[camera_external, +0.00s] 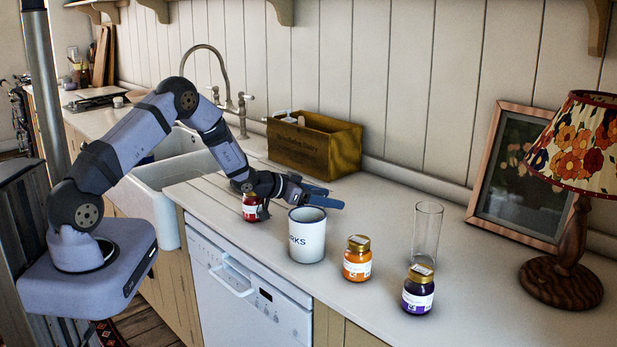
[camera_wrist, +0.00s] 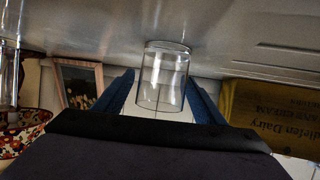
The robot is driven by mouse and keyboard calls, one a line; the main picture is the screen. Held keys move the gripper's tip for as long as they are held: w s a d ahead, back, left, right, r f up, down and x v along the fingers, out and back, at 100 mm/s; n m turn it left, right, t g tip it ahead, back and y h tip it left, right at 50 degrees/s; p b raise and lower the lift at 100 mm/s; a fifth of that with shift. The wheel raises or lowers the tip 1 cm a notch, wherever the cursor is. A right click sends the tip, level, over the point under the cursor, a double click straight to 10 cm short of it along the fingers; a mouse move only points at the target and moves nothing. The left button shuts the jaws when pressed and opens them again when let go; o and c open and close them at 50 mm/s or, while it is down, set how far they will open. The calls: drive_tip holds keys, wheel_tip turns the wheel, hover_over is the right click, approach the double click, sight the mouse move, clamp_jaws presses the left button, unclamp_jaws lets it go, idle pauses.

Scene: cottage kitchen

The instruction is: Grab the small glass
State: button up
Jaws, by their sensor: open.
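The small glass (camera_wrist: 165,76) is clear and short. It shows in the wrist view, which is upside down, in the gap between the blue fingers of my gripper (camera_wrist: 162,92). The fingers are apart, one on each side of the glass. I cannot tell whether either touches it or how deep it sits between them. In the external view my gripper (camera_external: 322,197) is low over the counter, behind the white mug (camera_external: 307,240). I cannot make out the small glass there; the gripper or mug likely hides it.
A tall glass (camera_external: 427,232), an orange jar (camera_external: 357,262) and a purple jar (camera_external: 418,293) stand to the right. A red-labelled jar (camera_external: 252,208) is close by the wrist. A wooden crate (camera_external: 313,148) is behind; a picture frame (camera_external: 490,195) and lamp (camera_external: 565,270) are far right.

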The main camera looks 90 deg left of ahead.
drive_tip(key=c, duration=1.2)
drive_tip(key=shift+c, duration=0.2)
drive_tip(key=shift+w, duration=0.1)
wheel_tip(320, 180, up, 10)
drive_tip(key=b, duration=0.1)
